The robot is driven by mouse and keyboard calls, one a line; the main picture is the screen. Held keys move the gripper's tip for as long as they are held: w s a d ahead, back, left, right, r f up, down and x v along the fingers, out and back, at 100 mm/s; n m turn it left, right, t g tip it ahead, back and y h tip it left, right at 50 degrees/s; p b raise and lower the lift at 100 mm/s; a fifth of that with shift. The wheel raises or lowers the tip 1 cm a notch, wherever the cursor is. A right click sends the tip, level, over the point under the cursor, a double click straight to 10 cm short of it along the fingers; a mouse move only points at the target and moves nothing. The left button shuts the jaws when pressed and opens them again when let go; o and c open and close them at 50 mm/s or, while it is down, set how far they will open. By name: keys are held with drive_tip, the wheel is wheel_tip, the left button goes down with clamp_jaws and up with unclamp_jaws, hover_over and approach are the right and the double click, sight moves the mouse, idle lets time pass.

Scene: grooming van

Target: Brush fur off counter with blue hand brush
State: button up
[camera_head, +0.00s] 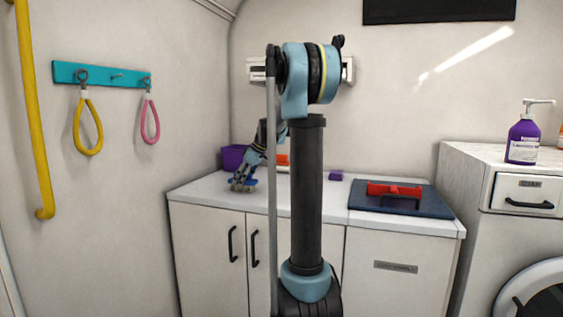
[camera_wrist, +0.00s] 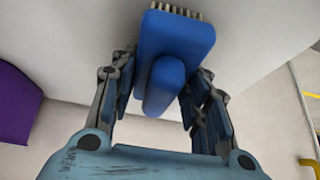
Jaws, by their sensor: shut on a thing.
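The blue hand brush (camera_wrist: 185,45) fills the upper middle of the wrist view, with pale bristles along its far edge. My gripper (camera_wrist: 163,88) is shut on the brush's blue handle, one finger on each side. In the head view my gripper (camera_head: 242,184) is low over the left part of the white counter (camera_head: 205,192), with a bit of the blue brush showing beneath it. I cannot tell whether the bristles touch the counter. No fur can be made out on the visible counter.
A purple bin (camera_head: 233,157) stands at the counter's back left, close to my gripper. An orange item (camera_head: 282,159) and a small purple block (camera_head: 336,176) lie farther right. A purple pump bottle (camera_head: 523,140) stands on the right cabinet.

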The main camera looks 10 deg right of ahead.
drive_tip(key=shift+w+a, duration=0.2)
drive_tip(key=shift+a, duration=0.1)
wheel_tip(320, 180, up, 3)
drive_tip(key=shift+s+f, duration=0.1)
drive_tip(key=shift+s, duration=0.05)
drive_tip(key=shift+r, duration=2.75)
